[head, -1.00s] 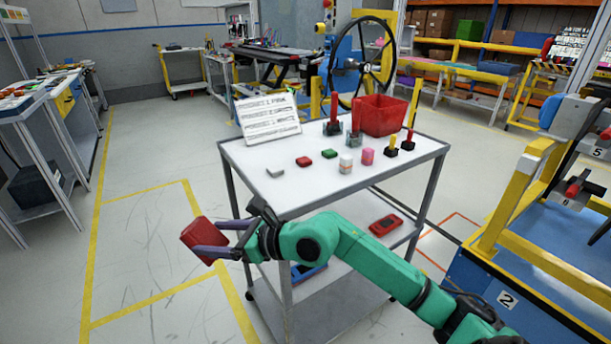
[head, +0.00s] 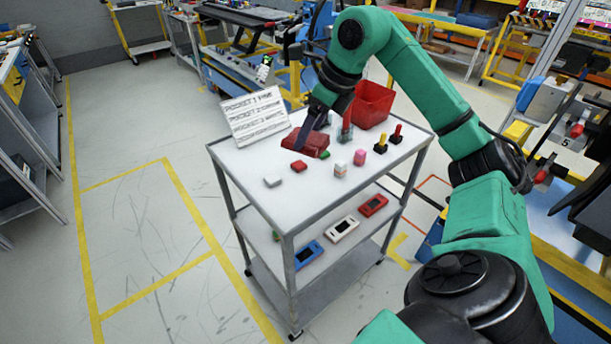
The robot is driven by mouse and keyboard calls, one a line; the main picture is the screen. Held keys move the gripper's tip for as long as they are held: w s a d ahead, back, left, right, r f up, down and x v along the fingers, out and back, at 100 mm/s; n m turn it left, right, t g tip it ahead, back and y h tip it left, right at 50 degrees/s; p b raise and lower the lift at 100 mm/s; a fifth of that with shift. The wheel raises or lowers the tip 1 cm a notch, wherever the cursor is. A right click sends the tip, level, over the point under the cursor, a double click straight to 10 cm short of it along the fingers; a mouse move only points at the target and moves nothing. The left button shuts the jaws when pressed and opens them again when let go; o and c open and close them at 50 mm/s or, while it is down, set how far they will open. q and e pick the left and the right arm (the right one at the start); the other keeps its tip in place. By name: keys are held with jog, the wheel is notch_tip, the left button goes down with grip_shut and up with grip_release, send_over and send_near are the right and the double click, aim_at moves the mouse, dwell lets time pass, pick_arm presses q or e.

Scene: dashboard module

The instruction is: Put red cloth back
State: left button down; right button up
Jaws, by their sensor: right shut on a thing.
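The red cloth (head: 309,145) is a dark red folded block low over the back middle of the white cart top (head: 255,178). My right gripper (head: 310,138) reaches down from above and is shut on it. I cannot tell whether the cloth touches the cart top. My green right arm curves in from the right over the cart. My left gripper is not in view.
A red bin (head: 371,103) stands behind the cloth to the right. A white sign (head: 257,117) stands at the back left. Small blocks, including a red one (head: 299,166) and a grey one (head: 272,182), sit in front. Black-based switches (head: 381,144) stand at right. The lower shelf holds a blue device (head: 308,254).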

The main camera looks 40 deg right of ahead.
notch_tip(320, 180, down, 10)
jog(key=b, duration=0.3)
jog(key=shift+f+b, duration=0.1)
jog(key=shift+b, duration=0.3)
notch_tip(320, 180, down, 6)
jog(key=shift+r, duration=0.1)
jog(key=o, duration=1.1)
jog(key=shift+o, duration=0.2)
jog(key=shift+r+b, duration=0.1)
jog(key=shift+b, duration=0.2)
jog(key=b+v, duration=0.2)
jog(key=v, duration=1)
